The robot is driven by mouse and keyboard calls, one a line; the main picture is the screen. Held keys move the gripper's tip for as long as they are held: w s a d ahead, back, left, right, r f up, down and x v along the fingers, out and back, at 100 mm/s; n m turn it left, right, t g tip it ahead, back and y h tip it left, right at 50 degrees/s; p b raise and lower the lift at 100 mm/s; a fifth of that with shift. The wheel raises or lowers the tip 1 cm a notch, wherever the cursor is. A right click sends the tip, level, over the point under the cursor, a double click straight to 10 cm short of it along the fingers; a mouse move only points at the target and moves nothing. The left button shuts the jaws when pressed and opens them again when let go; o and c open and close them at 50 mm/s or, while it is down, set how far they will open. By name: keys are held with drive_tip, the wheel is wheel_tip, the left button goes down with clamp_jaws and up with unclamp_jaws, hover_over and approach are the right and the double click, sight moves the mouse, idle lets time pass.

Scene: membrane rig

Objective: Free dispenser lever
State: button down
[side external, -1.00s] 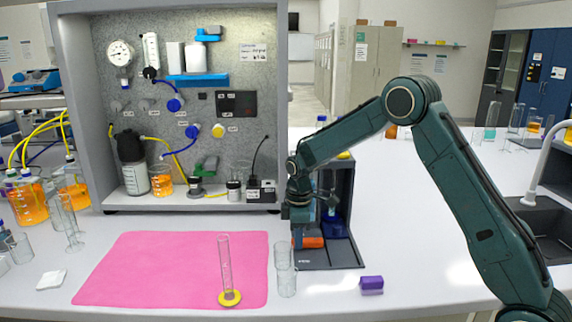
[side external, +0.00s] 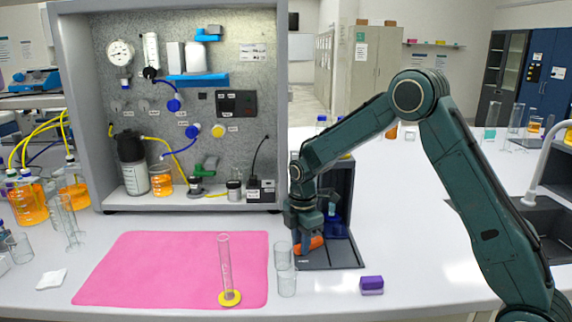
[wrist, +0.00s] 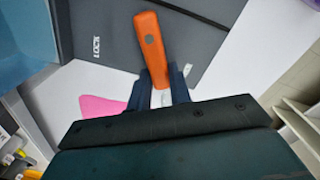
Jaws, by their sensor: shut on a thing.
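The orange lever (side external: 310,245) lies low over the base of the dark grey dispenser (side external: 349,185), tilted with its right end higher. My gripper (side external: 301,238) reaches down over its left part and is shut on it. In the wrist view the orange lever (wrist: 149,38) sticks out beyond my gripper (wrist: 160,88), whose two fingers lie on either side of its near end. The word LOCK is printed on the grey base plate (wrist: 100,25) beside it. The dispenser's inside is partly hidden by my arm; a blue part (side external: 335,229) shows there.
A purple block (side external: 372,285) lies to the right. A pink mat (side external: 150,265) carries a glass cylinder on a yellow foot (side external: 229,298). A grey rig cabinet (side external: 70,100) stands behind the mat.

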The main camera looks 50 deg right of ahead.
drive_tip(key=shift+r, duration=0.1)
drive_tip(key=c, duration=1.3)
unclamp_jaws()
wheel_tip(320, 180, up, 14)
drive_tip(key=shift+f, duration=0.1)
